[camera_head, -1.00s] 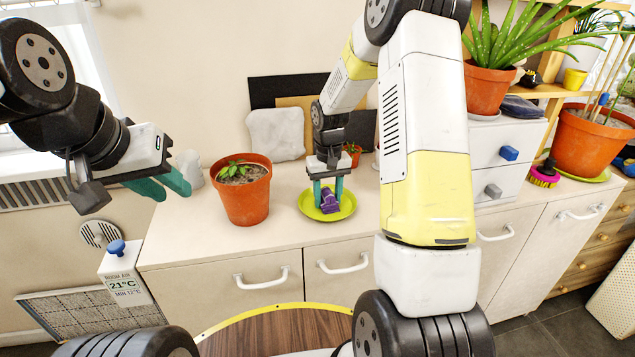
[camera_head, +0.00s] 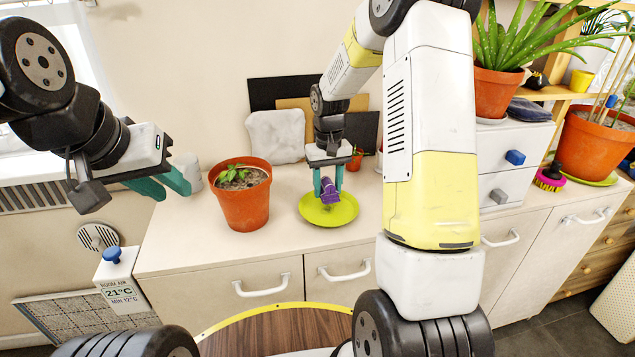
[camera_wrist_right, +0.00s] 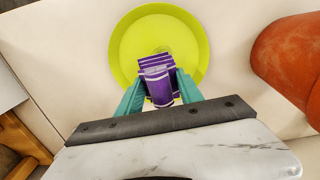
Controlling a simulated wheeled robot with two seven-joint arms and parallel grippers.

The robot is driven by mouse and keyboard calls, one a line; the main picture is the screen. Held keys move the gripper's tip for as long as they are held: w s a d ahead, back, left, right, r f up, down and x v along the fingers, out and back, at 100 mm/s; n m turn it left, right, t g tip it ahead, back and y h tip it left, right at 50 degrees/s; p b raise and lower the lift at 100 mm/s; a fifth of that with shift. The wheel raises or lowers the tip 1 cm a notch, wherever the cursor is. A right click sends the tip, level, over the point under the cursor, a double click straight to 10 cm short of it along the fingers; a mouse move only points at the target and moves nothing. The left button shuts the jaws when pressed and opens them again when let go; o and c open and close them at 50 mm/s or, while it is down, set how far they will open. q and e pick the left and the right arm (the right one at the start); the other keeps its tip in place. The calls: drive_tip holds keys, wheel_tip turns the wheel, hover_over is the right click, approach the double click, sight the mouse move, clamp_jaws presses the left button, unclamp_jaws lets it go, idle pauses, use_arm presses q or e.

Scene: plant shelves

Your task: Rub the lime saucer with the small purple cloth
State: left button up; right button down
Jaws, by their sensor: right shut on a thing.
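The lime saucer (camera_head: 346,212) lies flat on the cabinet top and fills the upper middle of the right wrist view (camera_wrist_right: 126,50). My right gripper (camera_head: 329,191) is shut on the small purple cloth (camera_head: 329,188), which is folded and has pale stripes in the right wrist view (camera_wrist_right: 158,82). The cloth is above the saucer and seems to be clear of it. A faint greyish mark shows on the saucer just beyond the cloth. My left gripper (camera_head: 175,192) is open and empty, left of the potted seedling.
A terracotta pot (camera_head: 245,205) with a seedling stands just left of the saucer. A white stone slab (camera_head: 276,136) and dark boards lean on the wall behind. White drawers (camera_head: 513,160) with an aloe pot (camera_head: 494,92) stand to the right.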

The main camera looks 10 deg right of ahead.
drive_tip(key=shift+r, duration=2.45)
drive_tip(key=shift+f, duration=0.1)
